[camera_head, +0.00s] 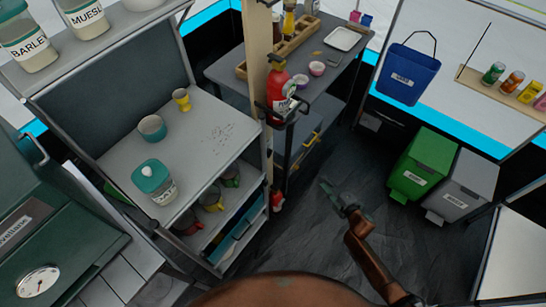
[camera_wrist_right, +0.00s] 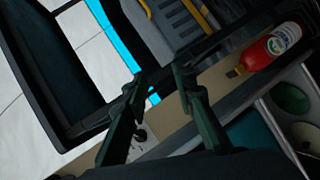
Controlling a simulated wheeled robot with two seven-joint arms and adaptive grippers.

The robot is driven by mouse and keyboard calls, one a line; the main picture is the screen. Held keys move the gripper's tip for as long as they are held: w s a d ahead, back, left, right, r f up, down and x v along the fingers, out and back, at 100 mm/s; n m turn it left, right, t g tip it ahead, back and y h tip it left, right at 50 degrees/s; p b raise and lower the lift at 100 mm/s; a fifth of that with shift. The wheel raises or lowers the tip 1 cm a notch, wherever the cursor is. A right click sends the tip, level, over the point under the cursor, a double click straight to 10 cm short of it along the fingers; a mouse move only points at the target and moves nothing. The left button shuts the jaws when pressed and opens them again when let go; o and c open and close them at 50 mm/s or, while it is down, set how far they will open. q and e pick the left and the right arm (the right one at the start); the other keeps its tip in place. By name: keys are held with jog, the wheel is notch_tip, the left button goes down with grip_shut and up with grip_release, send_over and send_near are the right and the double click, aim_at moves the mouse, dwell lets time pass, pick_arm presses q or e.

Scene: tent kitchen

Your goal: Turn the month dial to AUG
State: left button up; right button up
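I cannot make out a month dial or the letters AUG in either view. A round white dial with a dark pointer (camera_head: 37,281) is on the front of a dark green unit (camera_head: 75,245) at the lower left of the head view; its markings are too small to read. My right gripper (camera_head: 333,193) is over the dark floor in the middle, far to the right of that dial. In the right wrist view its two fingers (camera_wrist_right: 158,78) stand apart with nothing held between them. My left gripper is not in view.
A grey shelf unit (camera_head: 215,130) holds a teal-lidded jar (camera_head: 153,182) and cups. A red fire extinguisher (camera_head: 279,88) hangs on a wooden post (camera_head: 258,45). A green bin (camera_head: 422,163) and a grey bin (camera_head: 465,187) stand right. The floor (camera_head: 310,235) between is clear.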

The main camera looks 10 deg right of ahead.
jog(key=w+a+r+n+y+b, duration=0.5)
jog(key=w+a+n+b, duration=0.1)
jog(key=a+n+b, duration=0.15)
pick_arm(q)
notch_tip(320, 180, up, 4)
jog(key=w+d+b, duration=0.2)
jog(key=b, duration=0.3)
pick_arm(e)
jog(key=n+y, duration=0.4)
jog(key=n, duration=0.3)
send_near(269, 153)
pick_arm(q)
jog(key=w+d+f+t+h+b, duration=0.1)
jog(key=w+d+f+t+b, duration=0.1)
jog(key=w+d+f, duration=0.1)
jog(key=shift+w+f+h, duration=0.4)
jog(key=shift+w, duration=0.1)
pick_arm(e)
jog(key=x, duration=0.7)
jog(key=shift+w, duration=0.3)
jog(key=shift+d+f, duration=0.1)
jog(key=shift+c, duration=0.6)
grip_shut()
